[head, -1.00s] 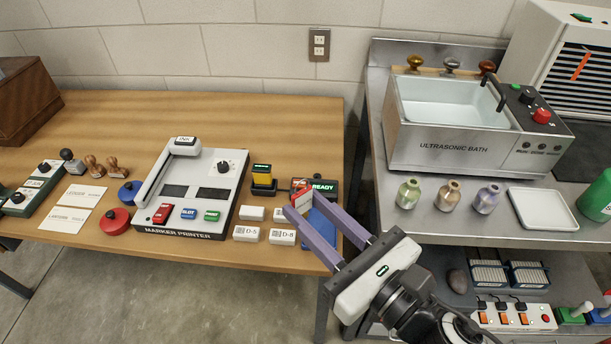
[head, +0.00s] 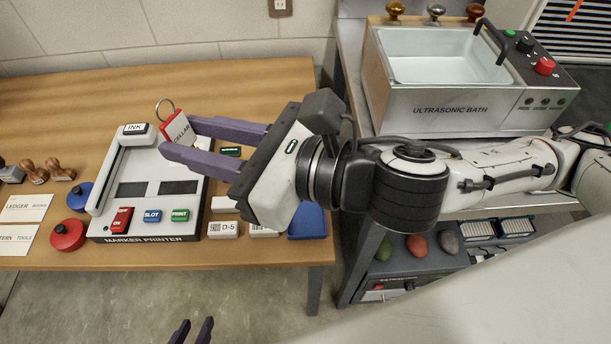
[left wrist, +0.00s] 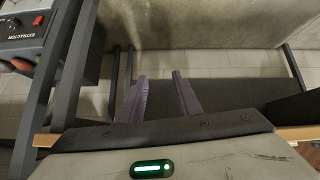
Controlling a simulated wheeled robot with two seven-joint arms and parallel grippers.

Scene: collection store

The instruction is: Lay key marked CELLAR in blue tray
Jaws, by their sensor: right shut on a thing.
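The key marked CELLAR shows as a red-edged tag (head: 179,128) with lettering and a metal ring above it. My right gripper (head: 176,134) is shut on it, holding it above the back of the marker printer. The blue tray (head: 307,224) lies at the table's front right corner, partly hidden behind my right gripper and wrist. My left gripper (head: 191,330) is at the bottom edge of the head view, in front of the table. In the left wrist view its fingers (left wrist: 160,80) stand apart with nothing between them.
The marker printer (head: 150,212) stands mid-table. White labelled blocks, one marked D-5 (head: 223,229), sit between it and the tray. Red (head: 67,235) and blue (head: 79,196) round pads lie left of the printer. The ultrasonic bath (head: 460,90) stands on the metal bench to the right.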

